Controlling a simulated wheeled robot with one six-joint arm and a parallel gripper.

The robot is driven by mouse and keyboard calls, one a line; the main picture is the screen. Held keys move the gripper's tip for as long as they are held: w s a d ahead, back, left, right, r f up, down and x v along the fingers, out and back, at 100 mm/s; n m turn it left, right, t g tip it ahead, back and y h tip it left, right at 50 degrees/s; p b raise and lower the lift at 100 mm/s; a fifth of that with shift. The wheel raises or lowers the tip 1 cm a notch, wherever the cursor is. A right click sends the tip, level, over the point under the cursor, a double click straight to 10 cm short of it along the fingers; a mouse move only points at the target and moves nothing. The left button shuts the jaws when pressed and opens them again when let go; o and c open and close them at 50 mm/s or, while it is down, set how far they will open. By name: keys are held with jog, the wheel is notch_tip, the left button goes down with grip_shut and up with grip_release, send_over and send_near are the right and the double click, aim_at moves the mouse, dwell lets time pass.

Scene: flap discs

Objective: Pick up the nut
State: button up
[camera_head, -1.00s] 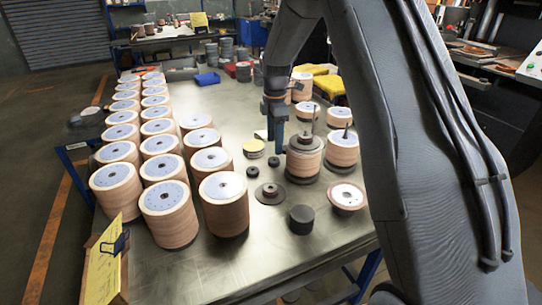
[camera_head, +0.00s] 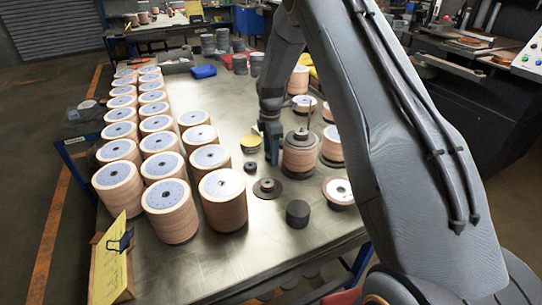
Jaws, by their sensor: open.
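A small dark round piece, likely a nut (camera_head: 250,167), lies flat on the metal table, just left of my gripper. My gripper (camera_head: 272,161) points down close to the tabletop, left of a stack of flap discs (camera_head: 300,157) with a dark flange and knob on top. Its jaws are open; the finger gap is small and partly hard to see from here. Any small piece between or behind the fingers is hidden.
A dark flange disc (camera_head: 267,188) and a black cylinder (camera_head: 297,213) sit in front of my gripper. A yellow-topped round container (camera_head: 251,143) stands behind left. Rows of tall disc stacks (camera_head: 170,208) fill the left side. The front middle of the metal table (camera_head: 240,262) is bare.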

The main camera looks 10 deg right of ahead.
jog(key=c, duration=1.1)
jog(key=shift+c, duration=0.2)
